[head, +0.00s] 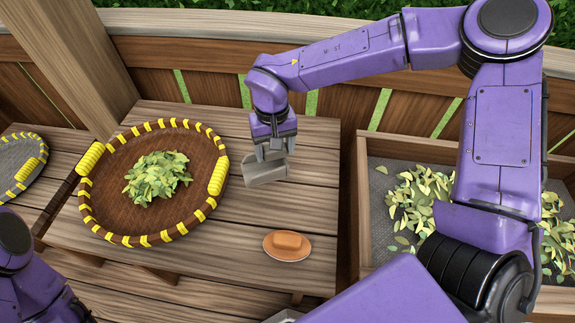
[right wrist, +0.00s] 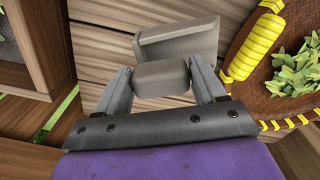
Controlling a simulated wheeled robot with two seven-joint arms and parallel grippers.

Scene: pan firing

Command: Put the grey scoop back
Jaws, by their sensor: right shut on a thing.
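The grey scoop (head: 266,170) is in my right gripper (head: 274,150), over the table to the right of the round pan in the head view. In the right wrist view, the right gripper's (right wrist: 162,80) two fingers close on the scoop's thick block-like handle, and the scoop's tray (right wrist: 180,42) extends beyond them. I cannot tell whether the scoop touches the table. My left arm shows at the lower left of the head view, but its gripper is out of frame.
A round brown pan (head: 110,205) with yellow wrapping holds green leaves (head: 157,177) on the wooden table (head: 240,215). An orange block (head: 287,243) lies on an orange dish (head: 270,251) near the front. A wooden bin (head: 363,200) with leaves stands right. Another round tray (head: 12,160) is far left.

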